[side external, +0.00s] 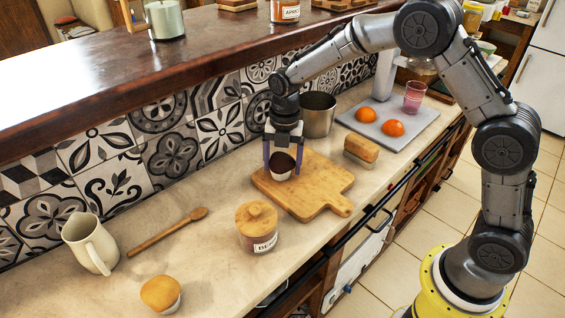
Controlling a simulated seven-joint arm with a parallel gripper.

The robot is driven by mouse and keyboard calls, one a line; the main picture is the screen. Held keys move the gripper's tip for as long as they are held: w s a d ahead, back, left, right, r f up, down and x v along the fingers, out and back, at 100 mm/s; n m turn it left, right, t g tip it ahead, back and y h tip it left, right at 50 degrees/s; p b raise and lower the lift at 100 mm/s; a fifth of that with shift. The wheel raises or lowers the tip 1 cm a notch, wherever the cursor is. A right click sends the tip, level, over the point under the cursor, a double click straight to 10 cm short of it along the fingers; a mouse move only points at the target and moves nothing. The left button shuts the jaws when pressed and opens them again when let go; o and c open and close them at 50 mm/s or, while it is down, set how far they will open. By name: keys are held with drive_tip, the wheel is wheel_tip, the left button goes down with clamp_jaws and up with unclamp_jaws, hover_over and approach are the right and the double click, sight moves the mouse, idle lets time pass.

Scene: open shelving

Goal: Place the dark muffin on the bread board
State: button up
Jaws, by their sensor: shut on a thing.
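The dark muffin (283,164), with a dark brown top and a white cup, is between the fingers of my gripper (282,160). My gripper points down and is shut on it. The muffin is over the left part of the wooden bread board (318,187), whose handle points to the lower right. I cannot tell from this view whether the muffin's base touches the board or is slightly above it.
A lidded jar (257,228) stands in front of the board, and a light muffin (161,294) is at the front left. A metal pot (318,115) is behind the board, and a wooden-backed brush or block (361,151) is to its right. A wooden spoon (165,232) and jug (90,243) are on the left.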

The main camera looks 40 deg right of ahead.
sight(284, 156)
drive_tip(key=shift+f, duration=0.1)
drive_tip(key=o, duration=1.2)
drive_tip(key=r, duration=1.2)
drive_tip(key=shift+s+d+r, duration=0.15)
drive_tip(key=shift+s+r, duration=0.05)
drive_tip(key=s+d+r+m+t, duration=0.25)
drive_tip(key=s+r+m, duration=0.55)
drive_tip(key=s+m, duration=0.4)
drive_tip(key=s+d+f+m+t, duration=0.1)
drive_tip(key=s+m, duration=0.6)
drive_tip(key=s, duration=0.1)
drive_tip(key=s+d+f+m+t, duration=0.1)
drive_tip(key=s+f+m, duration=0.1)
drive_tip(key=s+m, duration=0.4)
drive_tip(key=s, duration=0.3)
drive_tip(key=shift+s+d+f+m+t, duration=0.2)
drive_tip(key=shift+s+d+m+t, duration=0.1)
drive_tip(key=shift+d+m+t, duration=0.1)
